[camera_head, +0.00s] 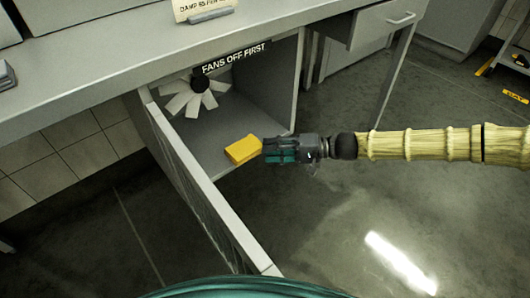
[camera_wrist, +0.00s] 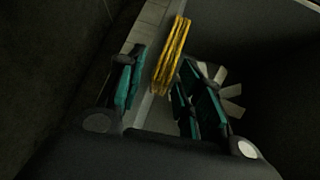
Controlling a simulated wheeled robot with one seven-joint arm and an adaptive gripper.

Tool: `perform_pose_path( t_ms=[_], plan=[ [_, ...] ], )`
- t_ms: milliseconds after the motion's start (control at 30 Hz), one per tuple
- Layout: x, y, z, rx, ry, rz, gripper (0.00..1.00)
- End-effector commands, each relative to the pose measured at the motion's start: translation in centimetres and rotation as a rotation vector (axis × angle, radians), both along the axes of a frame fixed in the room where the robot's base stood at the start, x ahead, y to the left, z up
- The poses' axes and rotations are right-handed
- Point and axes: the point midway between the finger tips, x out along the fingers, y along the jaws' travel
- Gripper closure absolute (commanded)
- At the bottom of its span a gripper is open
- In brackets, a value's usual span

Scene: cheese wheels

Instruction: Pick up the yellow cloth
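The yellow cloth (camera_head: 243,149) is a folded, flat stack on the floor of the open cabinet compartment, near its front edge. My gripper (camera_head: 268,151) is just to its right in the head view, with its teal fingers pointing toward the cloth. In the wrist view the cloth (camera_wrist: 172,56) shows as a layered yellow stack beyond the fingertips. The gripper (camera_wrist: 155,85) is open there, with a gap between its teal fingers. The cloth looks to be ahead of the fingers, nearer the right one; I cannot tell whether they touch it.
A grey fan (camera_head: 195,95) stands inside the cabinet behind the cloth. The open cabinet door (camera_head: 195,185) sticks out on the left. A counter (camera_head: 130,60) with a "FANS OFF FIRST" label overhangs the compartment. The floor (camera_head: 330,215) in front is clear.

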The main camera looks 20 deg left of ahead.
Motion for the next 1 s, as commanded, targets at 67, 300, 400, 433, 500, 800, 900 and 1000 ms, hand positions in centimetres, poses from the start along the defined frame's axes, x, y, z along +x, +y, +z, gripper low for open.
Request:
perform_pose_path(
  t_ms=[67,300,400,433,500,800,900,1000],
  plan=[
    [-0.06,0.33,-0.11,0.0,0.0,-0.001,0.64],
    [-0.12,0.69,-0.1,0.0,0.0,-0.001,0.64],
    [-0.12,0.69,-0.1,0.0,0.0,-0.001,0.64],
    [-0.12,0.69,-0.1,0.0,0.0,-0.001,0.64],
    [-0.12,0.68,-0.1,0.0,0.0,-0.001,0.68],
    [-0.13,0.66,-0.19,-0.001,0.0,-0.001,0.95],
    [-0.12,0.65,-0.21,-0.001,0.0,-0.002,1.0],
    [-0.11,0.64,0.28,-0.001,0.0,-0.002,1.0]
  ],
)
